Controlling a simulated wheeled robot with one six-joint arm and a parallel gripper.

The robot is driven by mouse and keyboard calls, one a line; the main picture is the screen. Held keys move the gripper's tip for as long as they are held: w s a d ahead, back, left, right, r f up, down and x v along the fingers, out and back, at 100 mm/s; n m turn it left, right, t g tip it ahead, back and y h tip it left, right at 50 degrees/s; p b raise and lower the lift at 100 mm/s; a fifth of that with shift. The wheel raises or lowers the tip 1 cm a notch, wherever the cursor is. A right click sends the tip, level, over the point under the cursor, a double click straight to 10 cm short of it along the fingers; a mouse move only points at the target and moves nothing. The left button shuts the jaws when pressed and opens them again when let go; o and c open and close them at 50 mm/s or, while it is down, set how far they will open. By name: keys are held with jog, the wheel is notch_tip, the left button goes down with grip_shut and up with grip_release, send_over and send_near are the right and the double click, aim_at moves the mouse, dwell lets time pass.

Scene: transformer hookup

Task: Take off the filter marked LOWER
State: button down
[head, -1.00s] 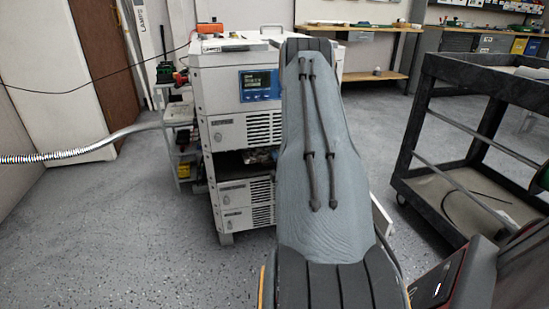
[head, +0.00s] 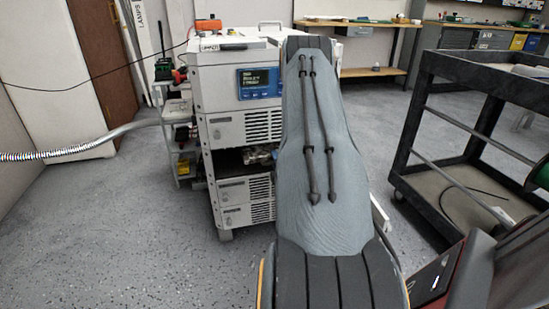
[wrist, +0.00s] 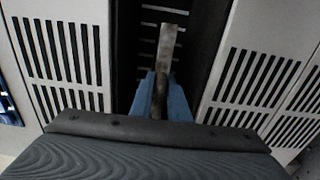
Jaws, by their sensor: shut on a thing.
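In the wrist view my gripper (wrist: 160,98) has its two blue fingers closed on a thin grey-brown strip (wrist: 165,55). The strip stands out beyond the fingertips, in front of a dark gap between two light vented panels. I see no LOWER marking, and I cannot tell whether the strip is the filter's edge. In the head view my arm covers the gripper and the cabinet's right side. The white cabinet (head: 222,95) shows a vented upper panel, a dark open bay (head: 228,163) and vented lower panels (head: 234,192).
A black cart (head: 425,185) stands at the right. A small side shelf (head: 185,160) stands at the cabinet's left, and a corrugated hose (head: 90,147) reaches towards it from the left. The floor at the front left (head: 110,235) is clear.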

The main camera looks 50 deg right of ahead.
jog(key=p+v, duration=0.3)
jog(key=v, duration=0.3)
jog(key=shift+s, duration=0.3)
dwell(2.4)
jog(key=shift+p+v, duration=1.35)
jog(key=shift+v, duration=1.2)
